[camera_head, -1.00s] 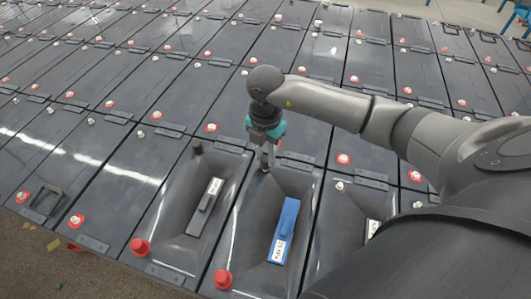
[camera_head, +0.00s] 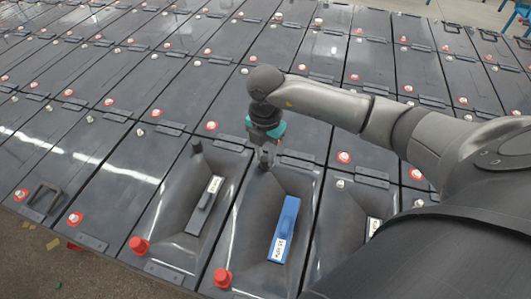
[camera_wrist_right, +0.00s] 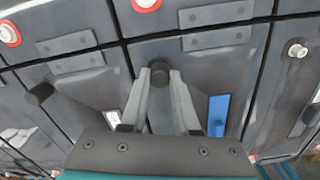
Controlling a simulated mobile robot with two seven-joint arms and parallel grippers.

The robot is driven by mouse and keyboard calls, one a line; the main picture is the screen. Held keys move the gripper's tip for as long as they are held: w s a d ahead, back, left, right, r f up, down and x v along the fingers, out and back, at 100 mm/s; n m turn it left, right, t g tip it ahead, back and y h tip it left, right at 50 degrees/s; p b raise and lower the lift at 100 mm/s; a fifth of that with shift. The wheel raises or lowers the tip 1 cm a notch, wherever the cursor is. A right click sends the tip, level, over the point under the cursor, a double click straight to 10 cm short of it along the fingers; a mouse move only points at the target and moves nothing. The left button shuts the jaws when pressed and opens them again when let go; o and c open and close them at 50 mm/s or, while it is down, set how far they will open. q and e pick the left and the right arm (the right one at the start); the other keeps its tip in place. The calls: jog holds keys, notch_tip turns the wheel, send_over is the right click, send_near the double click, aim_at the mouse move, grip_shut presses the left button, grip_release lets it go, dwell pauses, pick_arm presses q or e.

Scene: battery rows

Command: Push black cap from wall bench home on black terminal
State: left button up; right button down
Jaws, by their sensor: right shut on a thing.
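My right gripper (camera_head: 265,162) points down at the far end of the battery with the blue handle (camera_head: 284,229). In the right wrist view its two fingers are shut on the black cap (camera_wrist_right: 159,69), which sits between the fingertips. The cap is over the black terminal's place on that battery. The terminal itself is hidden, so I cannot tell how far down the cap sits. A red cap (camera_head: 222,279) stands at the near end of the same battery. My left gripper and the wall bench are not in view.
The battery to the left has a black cap (camera_head: 196,146), a red cap (camera_head: 140,246) and a dark handle (camera_head: 205,204). The battery to the right shows a bare metal terminal (camera_head: 340,183). Several rows of closely packed batteries fill the surroundings. Floor (camera_head: 40,262) shows at lower left.

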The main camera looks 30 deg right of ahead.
jog(key=shift+f, duration=0.1)
jog(key=shift+c, duration=0.4)
grip_release()
jog(key=shift+r, duration=0.2)
jog(key=shift+r+p, duration=3.05)
jog(key=shift+r, duration=0.3)
